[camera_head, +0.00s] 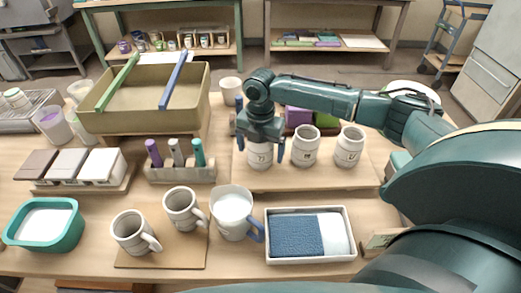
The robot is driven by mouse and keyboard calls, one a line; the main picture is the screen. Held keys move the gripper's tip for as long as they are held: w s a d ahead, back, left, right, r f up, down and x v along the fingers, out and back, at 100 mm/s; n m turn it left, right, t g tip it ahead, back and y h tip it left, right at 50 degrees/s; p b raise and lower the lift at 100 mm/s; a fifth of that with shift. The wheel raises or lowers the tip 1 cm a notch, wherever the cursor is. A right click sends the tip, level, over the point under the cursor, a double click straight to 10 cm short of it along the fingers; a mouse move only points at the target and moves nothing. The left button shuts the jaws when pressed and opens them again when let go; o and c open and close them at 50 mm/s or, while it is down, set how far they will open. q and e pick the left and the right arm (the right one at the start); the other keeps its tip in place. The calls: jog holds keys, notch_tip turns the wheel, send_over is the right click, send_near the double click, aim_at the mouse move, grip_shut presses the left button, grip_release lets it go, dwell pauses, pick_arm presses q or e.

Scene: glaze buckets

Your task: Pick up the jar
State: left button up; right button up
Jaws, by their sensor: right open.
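Three pale jars with dark markings stand upright in a row on a light board (290,178). The left jar (259,157) is under my right gripper (260,150). The middle jar (305,148) and the right jar (348,148) stand clear of it. My right gripper points down and is open, with one finger on each side of the left jar. The gripper body hides that jar's top. I cannot tell whether the fingers touch it. My left gripper is not in view.
In front are two mugs (133,232), a larger pitcher (233,212) and a tray with blue cloth (308,236). A purple block (298,117) is behind the jars. A tool holder (181,170) and large olive basin (145,105) stand to the left.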

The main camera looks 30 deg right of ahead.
jog(key=shift+f, duration=0.3)
jog(key=shift+c, duration=0.4)
jog(key=shift+r, duration=0.1)
jog(key=c, duration=1.2)
